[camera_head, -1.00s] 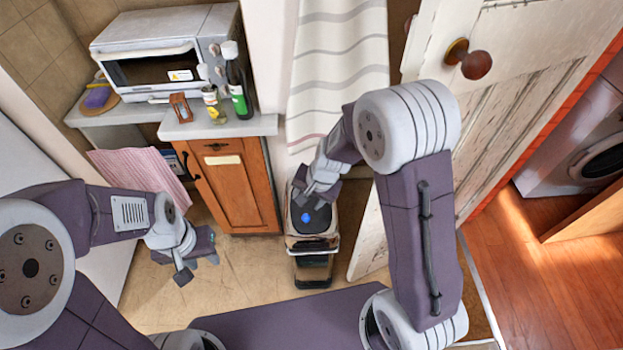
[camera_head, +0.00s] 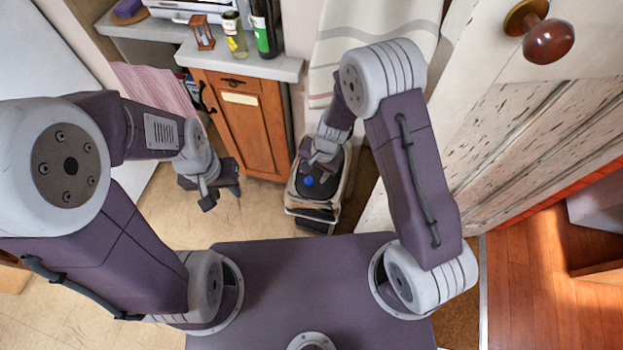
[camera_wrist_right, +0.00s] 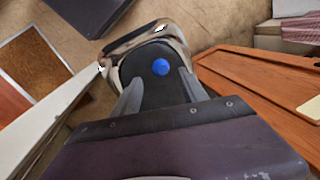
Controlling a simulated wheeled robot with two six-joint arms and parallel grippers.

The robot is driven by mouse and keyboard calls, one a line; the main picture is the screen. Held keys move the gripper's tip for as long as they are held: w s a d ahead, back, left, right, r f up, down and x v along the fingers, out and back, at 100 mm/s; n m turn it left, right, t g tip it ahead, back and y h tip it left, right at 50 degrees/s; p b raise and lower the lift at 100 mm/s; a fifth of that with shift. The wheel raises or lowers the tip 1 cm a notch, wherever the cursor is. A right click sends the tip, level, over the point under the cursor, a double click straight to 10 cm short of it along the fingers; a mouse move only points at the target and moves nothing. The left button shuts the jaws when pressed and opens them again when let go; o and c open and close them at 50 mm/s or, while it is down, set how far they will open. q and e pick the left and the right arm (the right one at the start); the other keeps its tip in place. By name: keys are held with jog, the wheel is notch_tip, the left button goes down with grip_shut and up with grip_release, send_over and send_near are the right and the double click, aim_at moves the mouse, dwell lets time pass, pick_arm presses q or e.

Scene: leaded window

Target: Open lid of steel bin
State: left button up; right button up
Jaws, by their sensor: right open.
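The steel bin (camera_head: 333,208) stands on the floor between the wooden cabinet and the white door. Its dark lid (camera_head: 310,185) with a blue round spot looks shut in the head view. In the right wrist view the bin's shiny rim (camera_wrist_right: 140,38) surrounds the dark lid (camera_wrist_right: 150,90). My right gripper (camera_head: 310,160) is at the bin's far side, over the lid. Its two fingers are apart in the right wrist view (camera_wrist_right: 158,88), with nothing between them but the lid beyond. Whether they touch the lid is unclear. My left gripper (camera_head: 220,192) hangs over the floor left of the bin; its opening is hard to judge.
The wooden cabinet (camera_head: 247,130) stands left of the bin, with bottles (camera_head: 235,38) on its counter. A striped curtain (camera_head: 365,35) hangs behind the bin. The white door (camera_head: 530,120) with a brown knob is on the right. Floor at the left (camera_head: 165,225) is clear.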

aim_at(310, 179)
jog(key=f, duration=0.2)
jog(key=a+f+b, duration=0.1)
jog(key=f, duration=0.1)
jog(key=shift+w+a+f+b, duration=0.1)
jog(key=shift+w+f+b, duration=0.05)
jog(key=shift+f+b, duration=0.15)
jog(key=shift+f, duration=0.2)
grip_shut()
jog(key=shift+r, duration=0.15)
dwell(0.8)
